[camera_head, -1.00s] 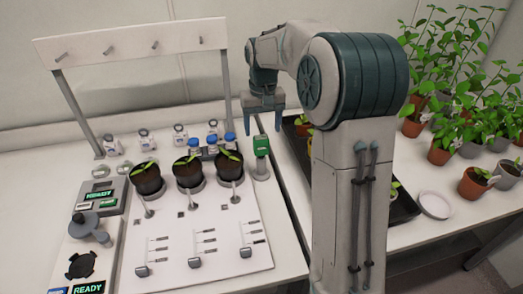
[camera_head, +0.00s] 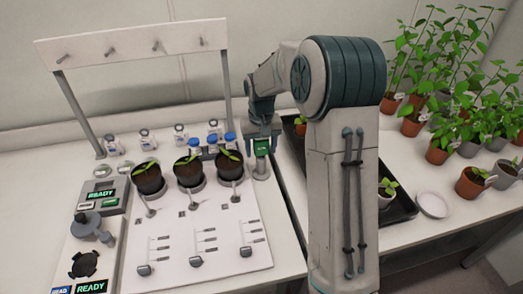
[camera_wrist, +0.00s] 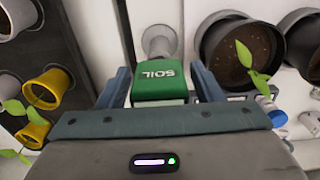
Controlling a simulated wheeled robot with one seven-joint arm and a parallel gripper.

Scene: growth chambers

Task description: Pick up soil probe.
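The soil probe (camera_head: 261,147) has a green head and stands upright in a grey holder at the right end of the white bench. In the wrist view its green head (camera_wrist: 160,80), marked SOIL, lies between the two blue-grey fingers. My gripper (camera_head: 262,138) is at the probe's head, with one finger on each side. In the wrist view my gripper (camera_wrist: 162,86) looks open, with a narrow gap beside the head. The probe's lower part is hidden in the holder.
Several potted seedlings (camera_head: 188,171) stand left of the probe, with blue-capped bottles (camera_head: 230,139) close behind. A dark tray (camera_head: 400,206) with small pots lies to the right, partly behind my arm. A white rack frame (camera_head: 135,49) stands at the back left.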

